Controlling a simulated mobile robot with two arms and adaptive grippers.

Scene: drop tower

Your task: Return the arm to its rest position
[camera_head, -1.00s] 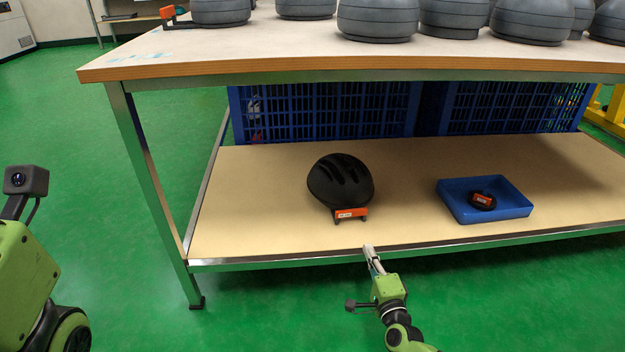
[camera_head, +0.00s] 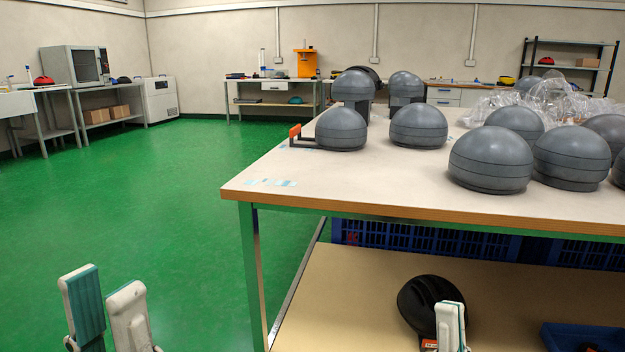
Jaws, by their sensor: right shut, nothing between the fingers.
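My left gripper (camera_head: 104,291) is at the bottom left, over the green floor and left of the table. Its two pale fingers with teal pads stand upright and apart, with nothing between them. My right gripper (camera_head: 450,312) shows at the bottom edge, upright, shut and empty. It appears in front of the black helmet (camera_head: 418,298) on the lower shelf and covers part of it. Most of both arms is out of view.
The large table (camera_head: 330,188) carries several grey domed headforms (camera_head: 492,160) and clear plastic wrap (camera_head: 560,100). The lower shelf (camera_head: 350,290) holds a blue tray (camera_head: 580,338) at right. Open green floor (camera_head: 150,200) lies to the left.

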